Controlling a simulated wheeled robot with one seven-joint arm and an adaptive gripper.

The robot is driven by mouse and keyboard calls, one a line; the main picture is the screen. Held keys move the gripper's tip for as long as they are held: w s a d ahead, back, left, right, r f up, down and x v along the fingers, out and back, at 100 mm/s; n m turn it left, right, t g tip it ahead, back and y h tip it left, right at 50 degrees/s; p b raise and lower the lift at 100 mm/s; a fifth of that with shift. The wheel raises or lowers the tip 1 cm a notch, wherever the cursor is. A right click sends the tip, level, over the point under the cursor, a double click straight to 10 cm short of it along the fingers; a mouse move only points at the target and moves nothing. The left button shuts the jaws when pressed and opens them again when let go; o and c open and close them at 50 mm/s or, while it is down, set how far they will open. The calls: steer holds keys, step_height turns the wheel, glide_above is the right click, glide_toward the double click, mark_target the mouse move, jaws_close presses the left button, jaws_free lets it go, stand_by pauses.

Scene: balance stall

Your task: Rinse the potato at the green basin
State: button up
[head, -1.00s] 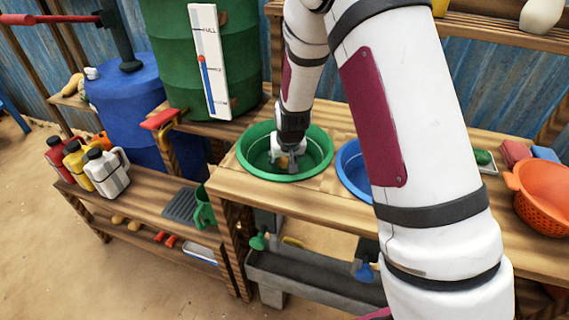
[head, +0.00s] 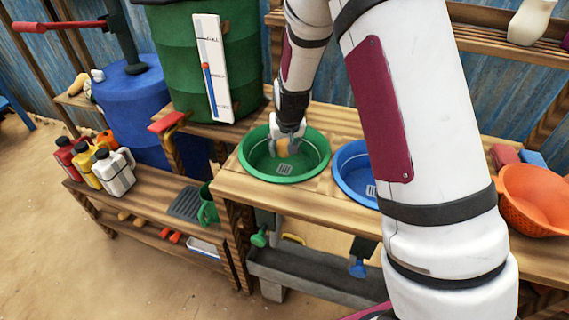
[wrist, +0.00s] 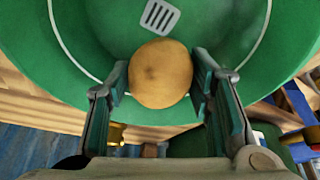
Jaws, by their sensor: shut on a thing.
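The potato (wrist: 161,74) is round and tan, between the two fingers of my gripper (wrist: 160,85) in the wrist view. My gripper is shut on it. In the head view the potato (head: 282,148) shows small below my gripper (head: 286,143), over the green basin (head: 262,171). The basin is set in the wooden counter and has a grey drain grate (head: 285,169) in its floor. In the wrist view the green basin (wrist: 230,30) spreads behind the potato, with the grate (wrist: 159,16) beyond it. I see no water in the basin.
A blue basin (head: 350,176) sits right of the green one, partly hidden by my arm. A green barrel with a level gauge (head: 212,70) and a red-handled tap (head: 168,121) stands behind left. An orange colander (head: 537,205) is at right. Several bottles (head: 113,172) stand on the left bench.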

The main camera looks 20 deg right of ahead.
mark_target(285, 142)
steer(key=shift+r+p, duration=1.7)
steer(key=shift+r, duration=1.6)
steer(key=shift+r+p, duration=1)
steer(key=shift+r, duration=1)
